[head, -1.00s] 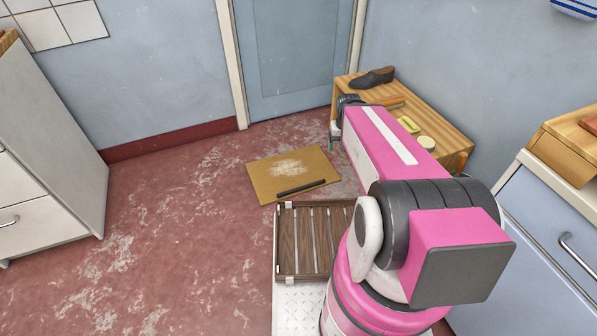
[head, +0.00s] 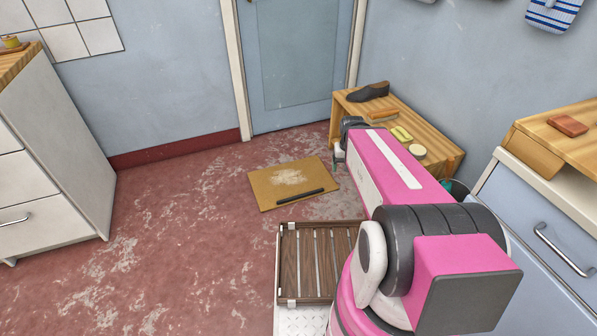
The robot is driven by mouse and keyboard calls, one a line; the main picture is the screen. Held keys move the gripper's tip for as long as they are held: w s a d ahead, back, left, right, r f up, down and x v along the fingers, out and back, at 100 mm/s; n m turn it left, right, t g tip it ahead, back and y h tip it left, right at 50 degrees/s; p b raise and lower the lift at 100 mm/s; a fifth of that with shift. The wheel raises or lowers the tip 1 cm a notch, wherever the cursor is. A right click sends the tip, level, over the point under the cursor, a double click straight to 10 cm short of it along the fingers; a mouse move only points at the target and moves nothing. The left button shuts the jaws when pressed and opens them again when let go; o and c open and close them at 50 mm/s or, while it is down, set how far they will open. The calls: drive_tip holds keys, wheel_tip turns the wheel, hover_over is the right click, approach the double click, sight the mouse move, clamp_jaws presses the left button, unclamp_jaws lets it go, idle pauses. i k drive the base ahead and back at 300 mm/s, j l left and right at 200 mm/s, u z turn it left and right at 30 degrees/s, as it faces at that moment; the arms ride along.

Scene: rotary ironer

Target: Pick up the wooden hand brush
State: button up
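A long, thin orange-brown wooden piece (head: 383,113) lies on the low wooden table (head: 440,155) by the back right wall. It looks like the wooden hand brush, but its bristles cannot be made out. My gripper (head: 338,156) is at the table's left edge, left of and nearer than the brush, and apart from it. My pink arm hides most of the gripper, and its fingers are too small to tell open from shut. Nothing can be seen held in it.
The table also bears a dark shoe (head: 367,92), a yellow item (head: 402,133) and a round tin (head: 417,152). A brown mat (head: 275,199) with a dark bar (head: 300,196) lies on the floor. A reddish-brown block (head: 567,125) is on the right-hand counter. The left floor is clear.

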sight(388, 113)
drive_tip(key=i+j+z, duration=0.2)
drive_tip(key=i+z, duration=0.2)
drive_tip(key=i+j+z, duration=0.45)
drive_tip(key=k+l, duration=0.05)
drive_tip(key=l, duration=0.05)
